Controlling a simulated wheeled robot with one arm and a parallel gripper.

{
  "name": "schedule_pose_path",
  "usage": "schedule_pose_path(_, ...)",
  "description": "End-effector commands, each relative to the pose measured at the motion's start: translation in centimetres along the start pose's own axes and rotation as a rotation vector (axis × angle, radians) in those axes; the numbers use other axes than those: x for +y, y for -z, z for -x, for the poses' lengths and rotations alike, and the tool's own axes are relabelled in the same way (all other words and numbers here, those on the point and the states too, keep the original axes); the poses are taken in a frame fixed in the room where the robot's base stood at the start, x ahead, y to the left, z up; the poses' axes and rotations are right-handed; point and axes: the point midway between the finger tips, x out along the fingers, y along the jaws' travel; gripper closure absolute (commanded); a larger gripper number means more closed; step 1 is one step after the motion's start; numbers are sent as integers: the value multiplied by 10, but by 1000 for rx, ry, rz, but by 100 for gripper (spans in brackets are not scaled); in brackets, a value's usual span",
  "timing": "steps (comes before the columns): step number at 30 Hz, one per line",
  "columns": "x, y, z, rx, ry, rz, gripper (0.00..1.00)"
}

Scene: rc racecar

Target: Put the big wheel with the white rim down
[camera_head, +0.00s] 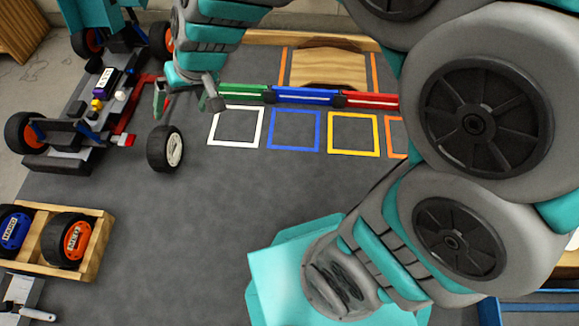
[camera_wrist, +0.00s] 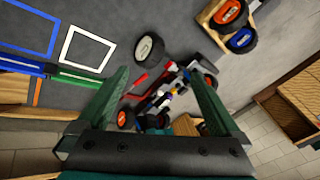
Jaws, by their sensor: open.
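The big wheel with the white rim (camera_head: 165,148) is on the dark grey mat, just right of the car, and seems to stand on its tread with the rim facing right. In the wrist view the wheel (camera_wrist: 149,48) shows beyond the fingertips, with nothing between the fingers. My gripper (camera_head: 186,98) is open and empty, above and behind the wheel in the head view. Its two green fingers are spread wide in the wrist view (camera_wrist: 160,75). The fingers look apart from the wheel.
The racecar (camera_head: 92,115) with its red parts stands close left of the wheel. A wooden crate (camera_head: 100,238) with blue-rimmed and orange-rimmed wheels is at the left front. White (camera_head: 234,143), blue and yellow outlined squares lie to the right. The mat's middle is clear.

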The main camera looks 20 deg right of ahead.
Motion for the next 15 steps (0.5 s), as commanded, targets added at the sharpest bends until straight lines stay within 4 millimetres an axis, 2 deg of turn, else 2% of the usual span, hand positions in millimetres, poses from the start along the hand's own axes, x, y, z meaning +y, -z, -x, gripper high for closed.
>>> schedule_pose_path(1,21,-23,18,-37,-36,-10,0)
schedule_pose_path(3,47,-58,38,-100,-90,-23,0)
schedule_pose_path(9,114,-162,93,-282,-259,-109,0)
schedule_pose_path(12,135,-204,114,-352,-324,-158,0)
schedule_pose_path(15,147,-231,127,-402,-366,-193,0)
